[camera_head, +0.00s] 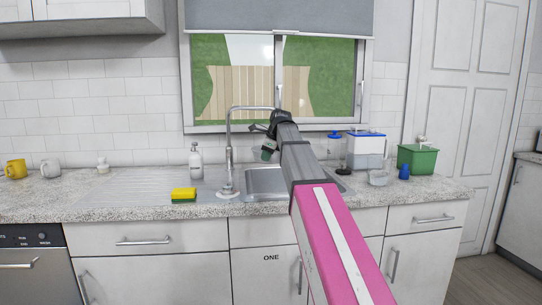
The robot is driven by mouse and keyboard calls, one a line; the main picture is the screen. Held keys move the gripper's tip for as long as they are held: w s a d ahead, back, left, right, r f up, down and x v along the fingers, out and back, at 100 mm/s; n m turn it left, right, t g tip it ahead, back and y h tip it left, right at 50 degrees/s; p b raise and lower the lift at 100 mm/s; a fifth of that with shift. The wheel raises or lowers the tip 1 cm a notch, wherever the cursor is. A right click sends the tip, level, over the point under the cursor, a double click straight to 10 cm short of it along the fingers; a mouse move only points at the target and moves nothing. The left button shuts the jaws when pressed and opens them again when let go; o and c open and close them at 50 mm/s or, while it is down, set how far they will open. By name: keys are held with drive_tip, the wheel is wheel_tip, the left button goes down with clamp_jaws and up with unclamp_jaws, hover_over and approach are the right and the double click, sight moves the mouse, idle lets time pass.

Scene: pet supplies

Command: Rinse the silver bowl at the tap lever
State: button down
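The tap (229,150) is a tall chrome square arch at the left edge of the sink (262,182). Its lever is too small to make out. My arm reaches up from the lower right, and my gripper (266,142) is over the sink, close to the tap spout. A small greyish shape with a green part shows at the gripper, but I cannot tell whether it is a bowl or whether the fingers are shut on it. A small greyish bowl (378,178) stands on the counter right of the sink; I cannot tell if it is the silver one.
A yellow and green sponge (184,194) and a soap bottle (196,162) are left of the tap. A blue-lidded container (367,150), a green bin (417,158) and a small blue object (404,172) stand at the right. The ribbed drainboard (135,185) is mostly clear.

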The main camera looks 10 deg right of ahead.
drive_tip(key=s, duration=0.1)
drive_tip(key=s+a, duration=0.1)
drive_tip(key=s, duration=0.1)
drive_tip(key=shift+a, duration=0.3)
idle(1.2)
drive_tip(key=s+a+r, duration=0.2)
drive_tip(key=s+r, duration=0.2)
drive_tip(key=shift+a, duration=0.25)
idle(0.4)
idle(0.4)
